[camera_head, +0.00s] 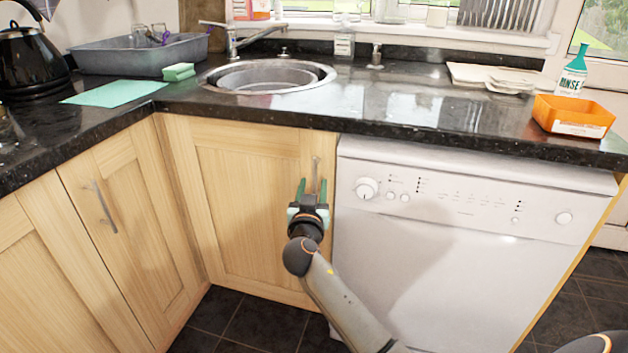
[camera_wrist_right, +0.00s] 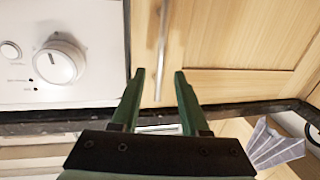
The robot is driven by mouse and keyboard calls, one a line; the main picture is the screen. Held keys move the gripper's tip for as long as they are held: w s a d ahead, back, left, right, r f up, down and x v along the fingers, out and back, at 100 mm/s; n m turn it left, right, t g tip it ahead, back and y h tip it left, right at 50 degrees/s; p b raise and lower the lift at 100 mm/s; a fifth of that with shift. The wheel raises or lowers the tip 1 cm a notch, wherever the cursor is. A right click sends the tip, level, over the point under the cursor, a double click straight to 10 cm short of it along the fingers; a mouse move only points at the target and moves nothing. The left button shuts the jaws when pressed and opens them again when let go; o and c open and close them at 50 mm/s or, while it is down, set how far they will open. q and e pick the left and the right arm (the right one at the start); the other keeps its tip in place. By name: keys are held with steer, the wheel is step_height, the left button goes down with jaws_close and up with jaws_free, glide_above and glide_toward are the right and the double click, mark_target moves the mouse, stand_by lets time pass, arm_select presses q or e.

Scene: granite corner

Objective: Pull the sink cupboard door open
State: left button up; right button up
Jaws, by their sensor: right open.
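The sink cupboard door (camera_head: 245,200) is light wood and stands shut under the sink, left of the dishwasher. Its slim vertical metal handle (camera_head: 316,168) is near the door's upper right edge. My right gripper (camera_head: 312,183) is in front of the handle with its green fingers open. In the right wrist view the open fingers (camera_wrist_right: 159,76) lie on either side of the handle (camera_wrist_right: 162,45), with a gap on each side. I cannot tell how deep the handle sits between them. My left gripper is not in view.
The white dishwasher (camera_head: 450,240) is right beside the door. Another cupboard door (camera_head: 130,205) with its own handle stands at an angle on the left. The dark worktop (camera_head: 420,110) overhangs the door, holding the sink (camera_head: 270,76) and an orange tub (camera_head: 573,116).

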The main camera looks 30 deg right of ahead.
mark_target(314, 179)
steer(key=shift+x, duration=2.1)
jaws_close()
